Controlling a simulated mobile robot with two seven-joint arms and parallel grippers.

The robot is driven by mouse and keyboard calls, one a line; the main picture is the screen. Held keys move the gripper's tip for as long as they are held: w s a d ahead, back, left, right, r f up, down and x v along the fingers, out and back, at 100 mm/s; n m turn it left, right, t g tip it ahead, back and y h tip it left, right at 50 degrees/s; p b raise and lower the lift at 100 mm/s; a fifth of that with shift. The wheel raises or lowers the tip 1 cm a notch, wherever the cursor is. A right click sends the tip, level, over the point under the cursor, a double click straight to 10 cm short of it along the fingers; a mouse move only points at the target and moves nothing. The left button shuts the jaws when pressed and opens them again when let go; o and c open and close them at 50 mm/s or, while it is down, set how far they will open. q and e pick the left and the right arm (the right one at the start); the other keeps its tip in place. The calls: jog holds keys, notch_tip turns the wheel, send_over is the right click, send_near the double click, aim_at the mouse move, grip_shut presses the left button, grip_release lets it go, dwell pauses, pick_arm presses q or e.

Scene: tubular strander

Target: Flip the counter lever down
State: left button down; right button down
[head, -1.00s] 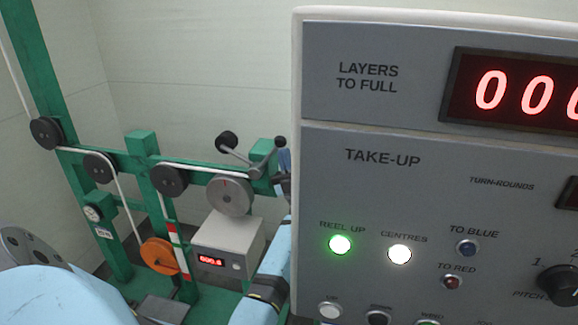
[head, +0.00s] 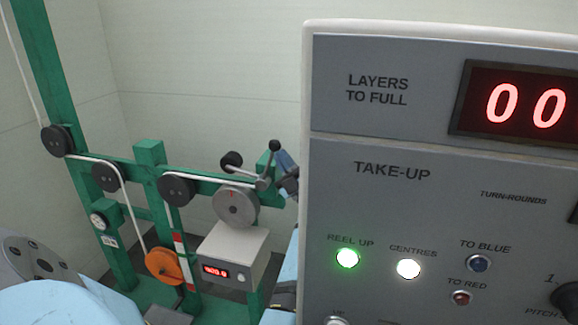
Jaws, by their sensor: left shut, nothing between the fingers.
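The counter lever (head: 268,166) is a grey rod with a black ball knob, standing nearly upright at the right end of the green rail. Its pivot joins an arm carrying a small black roller (head: 231,160), which hangs just above the grey measuring wheel (head: 236,207). The counter box (head: 231,257) with a red display sits below the wheel. My left gripper (head: 287,181) is shut and empty, just right of the lever. The panel's edge partly hides it, and I cannot tell whether it touches the lever. My right gripper is out of view.
A large grey control panel (head: 400,215) with lit lamps fills the right side, close in front. The green frame (head: 150,155) carries black pulleys, white strand and an orange wheel (head: 165,265). The wall behind is bare.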

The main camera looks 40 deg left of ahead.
pick_arm(q)
jog(key=shift+s+a+r+n+h, duration=0.15)
jog(key=shift+s+a+r, duration=0.1)
jog(key=shift+a, duration=0.2)
jog(key=shift+s+a+r+n+h, duration=0.1)
jog(key=shift+s+a+r+h, duration=0.15)
jog(key=shift+a, duration=0.25)
jog(key=shift+s+a+r+n+h, duration=0.15)
jog(key=shift+s+a+r, duration=0.15)
jog(key=shift+a, duration=0.25)
jog(key=shift+r+g, duration=0.2)
jog(key=shift+g, duration=0.2)
